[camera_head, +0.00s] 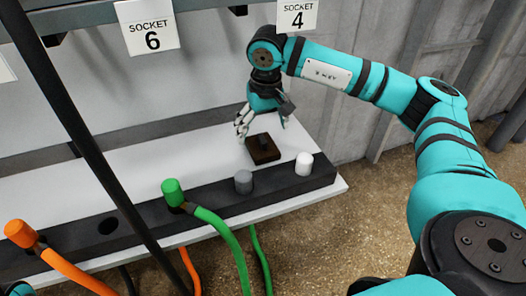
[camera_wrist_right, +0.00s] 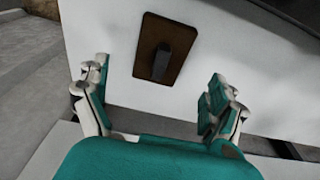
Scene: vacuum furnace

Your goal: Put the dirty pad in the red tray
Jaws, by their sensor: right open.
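A dark brown pad (camera_head: 263,152) with a dark raised handle lies on the white shelf near its right end. It also shows in the right wrist view as a brown rectangle (camera_wrist_right: 170,32) with a grey handle. My right gripper (camera_head: 262,124) is open and empty just above and behind the pad in the head view. In the right wrist view the fingers (camera_wrist_right: 152,95) are spread apart, and the pad lies beyond them, between their lines and not touched. My left gripper is not in view. No red tray is in view.
A dark rail (camera_head: 205,203) along the shelf's front holds a white plug (camera_head: 304,164), a grey plug (camera_head: 243,181) and a green plug (camera_head: 173,191) with a hose. An orange plug (camera_head: 20,233) stands at left. A dark diagonal bar crosses the left side.

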